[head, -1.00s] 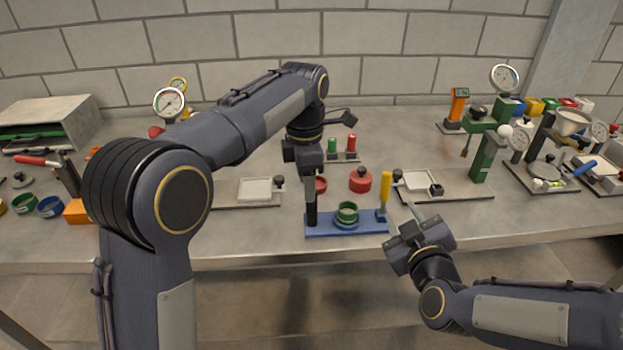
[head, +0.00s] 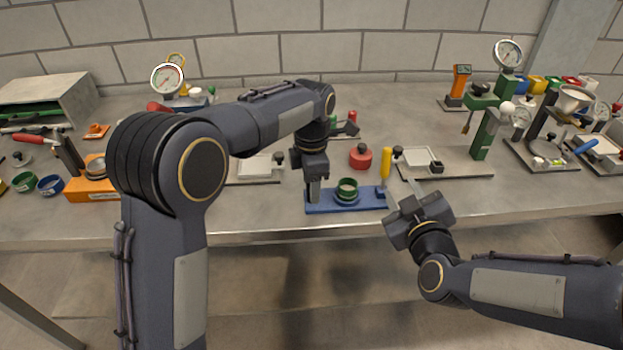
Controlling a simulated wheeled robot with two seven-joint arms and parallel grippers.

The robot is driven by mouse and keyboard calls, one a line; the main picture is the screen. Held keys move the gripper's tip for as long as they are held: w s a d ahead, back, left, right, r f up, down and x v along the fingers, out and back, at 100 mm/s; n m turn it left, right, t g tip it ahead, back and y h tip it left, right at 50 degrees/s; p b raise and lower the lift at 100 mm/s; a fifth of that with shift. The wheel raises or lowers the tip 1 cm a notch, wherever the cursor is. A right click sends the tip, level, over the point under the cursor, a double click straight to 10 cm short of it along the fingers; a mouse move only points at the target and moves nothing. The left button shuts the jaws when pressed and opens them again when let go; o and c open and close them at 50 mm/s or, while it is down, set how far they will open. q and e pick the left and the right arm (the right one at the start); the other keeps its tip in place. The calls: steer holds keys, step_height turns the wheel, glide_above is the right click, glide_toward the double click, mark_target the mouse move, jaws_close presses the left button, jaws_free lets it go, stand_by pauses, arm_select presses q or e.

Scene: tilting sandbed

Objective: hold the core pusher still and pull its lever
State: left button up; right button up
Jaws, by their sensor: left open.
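The core pusher has a blue base plate (head: 350,203) near the table's front edge. A green ring (head: 347,188) sits on it, and an upright yellow-handled lever (head: 386,164) stands at its right end. My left gripper (head: 315,192) is open and points down at the base's left end, its fingers over the post there. The post is mostly hidden, and I cannot tell whether they touch it. My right gripper (head: 408,192) is just right of the lever, low at the table edge. Its fingers are seen nearly edge-on, so their opening is unclear.
A red round pot (head: 360,156) stands behind the pusher. A grey plate with a white tray (head: 418,157) lies close to the right of the lever. Another white tray (head: 255,168) is to the left. A green stand with a gauge (head: 508,54) is farther right.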

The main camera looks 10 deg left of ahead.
arm_select(q)
jaws_close()
arm_select(e)
steer(key=shift+o, duration=0.4)
